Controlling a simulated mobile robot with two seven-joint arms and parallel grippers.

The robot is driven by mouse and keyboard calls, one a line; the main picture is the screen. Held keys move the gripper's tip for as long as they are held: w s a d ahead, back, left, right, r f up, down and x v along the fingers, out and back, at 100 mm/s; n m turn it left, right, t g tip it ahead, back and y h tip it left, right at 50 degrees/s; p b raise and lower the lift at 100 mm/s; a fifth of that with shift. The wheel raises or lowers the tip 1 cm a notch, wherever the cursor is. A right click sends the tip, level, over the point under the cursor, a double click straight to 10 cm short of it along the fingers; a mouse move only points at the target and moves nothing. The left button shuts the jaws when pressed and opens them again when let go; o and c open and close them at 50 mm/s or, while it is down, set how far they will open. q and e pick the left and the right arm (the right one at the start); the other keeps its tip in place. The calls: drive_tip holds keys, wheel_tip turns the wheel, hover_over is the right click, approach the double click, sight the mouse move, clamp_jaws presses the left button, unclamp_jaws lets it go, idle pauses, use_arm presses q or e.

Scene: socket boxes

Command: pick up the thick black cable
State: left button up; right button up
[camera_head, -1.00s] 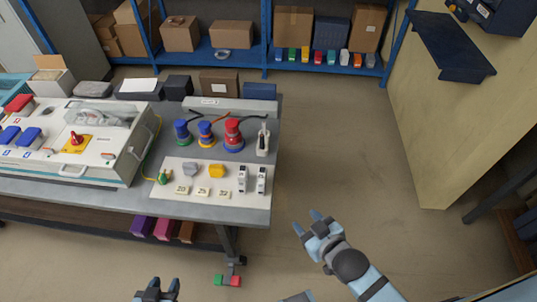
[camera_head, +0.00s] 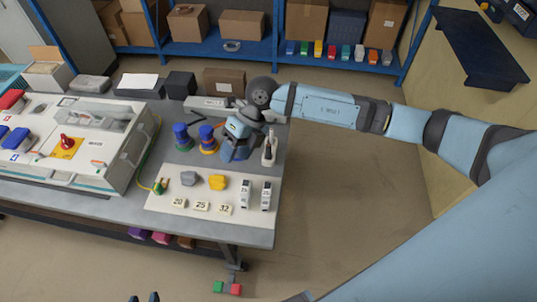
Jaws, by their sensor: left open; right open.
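A short black cable (camera_head: 199,114) lies on the grey table (camera_head: 262,236), behind the blue plug (camera_head: 181,138) and the blue-and-orange plug (camera_head: 207,139). I cannot tell how thick it is next to the other cables, which my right arm now partly hides. My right gripper (camera_head: 235,149) reaches in from the right, points down over the spot of the red plug and hides that plug. It is open; whether it touches anything there is hidden. My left gripper (camera_head: 145,298) is open and empty at the bottom edge; only its fingertips show.
A white board (camera_head: 160,203) with number tags, grey and yellow parts and white modules lies at the table's front. A white tool (camera_head: 269,149) stands right of my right gripper. A large white case (camera_head: 108,150) fills the table's left. Boxes line the table's back edge.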

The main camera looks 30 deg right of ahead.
sight(269, 145)
drive_tip(key=w+d+r+t+h, duration=0.2)
drive_tip(key=w+d+h, duration=0.4)
drive_tip(key=d, duration=0.6)
drive_tip(key=shift+m+h, duration=0.3)
drive_tip(key=shift+m, duration=0.1)
wheel_tip(269, 145, down, 8)
drive_tip(key=shift+d+f+p, duration=0.1)
drive_tip(key=shift+f+p, duration=0.15)
drive_tip(key=shift+p, duration=0.25)
wheel_tip(269, 145, down, 5)
drive_tip(key=shift+s+r+p, duration=0.1)
drive_tip(key=shift+p, duration=0.65)
drive_tip(key=shift+f, duration=0.3)
clamp_jaws()
